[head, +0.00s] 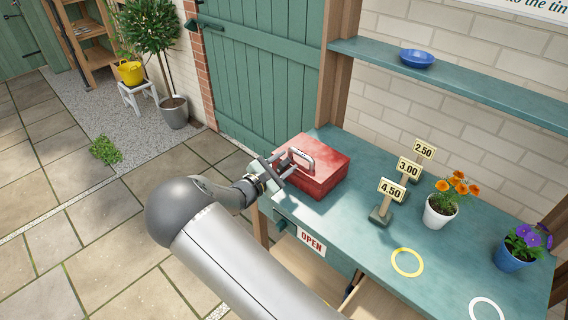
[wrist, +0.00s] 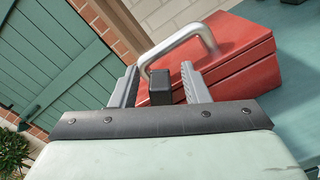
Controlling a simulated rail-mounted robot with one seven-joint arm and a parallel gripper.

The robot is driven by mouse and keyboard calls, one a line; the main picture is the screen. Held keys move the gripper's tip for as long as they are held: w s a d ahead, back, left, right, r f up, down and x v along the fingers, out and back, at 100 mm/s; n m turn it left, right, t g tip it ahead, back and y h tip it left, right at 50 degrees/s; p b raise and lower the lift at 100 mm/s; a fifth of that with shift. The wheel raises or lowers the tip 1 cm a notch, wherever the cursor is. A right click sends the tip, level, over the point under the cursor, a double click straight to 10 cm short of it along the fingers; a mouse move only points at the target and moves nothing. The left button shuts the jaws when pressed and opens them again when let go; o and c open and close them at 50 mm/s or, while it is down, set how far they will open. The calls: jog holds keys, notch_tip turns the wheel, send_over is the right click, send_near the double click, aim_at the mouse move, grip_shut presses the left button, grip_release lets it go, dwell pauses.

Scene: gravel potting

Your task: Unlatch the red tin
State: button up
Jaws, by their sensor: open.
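The red tin (head: 322,177) stands on the left end of the green bench, lid closed, with a grey carry handle (head: 301,158) on it. In the wrist view the red tin (wrist: 236,57) fills the upper right, and its handle (wrist: 175,42) arches behind my fingers. My gripper (head: 283,165) is at the tin's front left side. In the wrist view my gripper (wrist: 160,88) is open, its two ridged fingers on either side of a small black block (wrist: 160,87), which looks like the tin's latch. Whether the fingers touch it I cannot tell.
On the bench (head: 353,219) to the right stand price signs (head: 391,190), an orange-flower pot (head: 441,211), a purple-flower pot (head: 510,257), a yellow ring (head: 407,262) and a white ring (head: 487,309). A shelf (head: 470,88) with a blue dish (head: 417,58) hangs above.

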jog(key=v, duration=1.7)
jog(key=shift+s+a+r, duration=0.1)
jog(key=shift+s+a, duration=0.05)
